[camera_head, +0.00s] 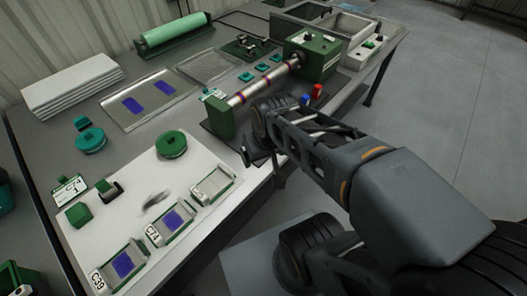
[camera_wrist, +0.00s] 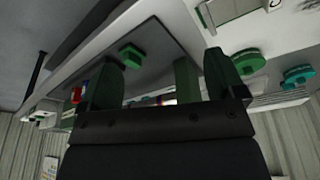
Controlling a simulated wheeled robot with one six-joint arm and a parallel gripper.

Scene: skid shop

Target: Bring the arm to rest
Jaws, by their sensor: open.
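My gripper (camera_wrist: 162,68) shows in the wrist view with its two dark green fingers spread apart and nothing seen between them. The wrist view is turned upside down, with the bench along its top. In the head view my arm reaches from the lower right to the bench's front edge. Its wrist (camera_head: 262,118) is beside the front of the green roller machine (camera_head: 222,115), and I cannot tell whether they touch. My fingertips are hard to make out in the head view.
A white mat (camera_head: 125,220) bears several trays, some with blue pads, and a green round knob (camera_head: 171,144). Red (camera_head: 317,90) and blue (camera_head: 305,100) blocks lie by my wrist. A metal tray (camera_head: 158,112) and white stack (camera_head: 72,86) stand behind. Floor (camera_head: 440,110) at right is clear.

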